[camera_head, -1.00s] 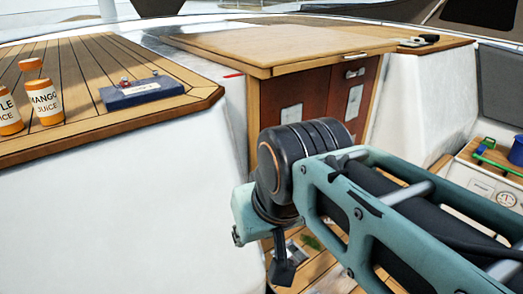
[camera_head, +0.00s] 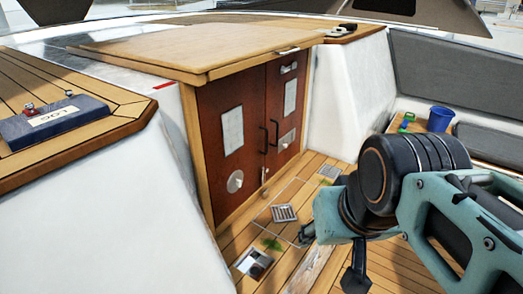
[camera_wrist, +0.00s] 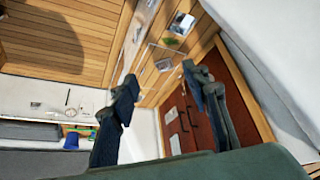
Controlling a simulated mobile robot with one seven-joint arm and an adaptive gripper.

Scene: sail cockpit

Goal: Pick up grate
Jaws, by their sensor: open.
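A small square metal grate (camera_head: 285,212) lies flat on the wooden cockpit floor in front of the cabin doors. A second slatted grate-like piece (camera_head: 328,172) lies further back by the white wall; I cannot tell which one the task means. In the wrist view, a grate (camera_wrist: 163,64) shows on the floor beyond and between my fingers. My gripper (camera_wrist: 160,80) is open and empty, its two dark fingers wide apart, and stands away from the floor. In the head view my arm covers part of the floor at the right, and the gripper is mostly hidden.
A framed dark-and-white item (camera_head: 253,263) and a green sprig lie on the near floor. Brown cabin doors (camera_head: 232,135) stand behind. A blue bucket (camera_head: 440,118) is on the right. A blue box (camera_head: 55,122) sits on the left deck. White side walls flank the floor.

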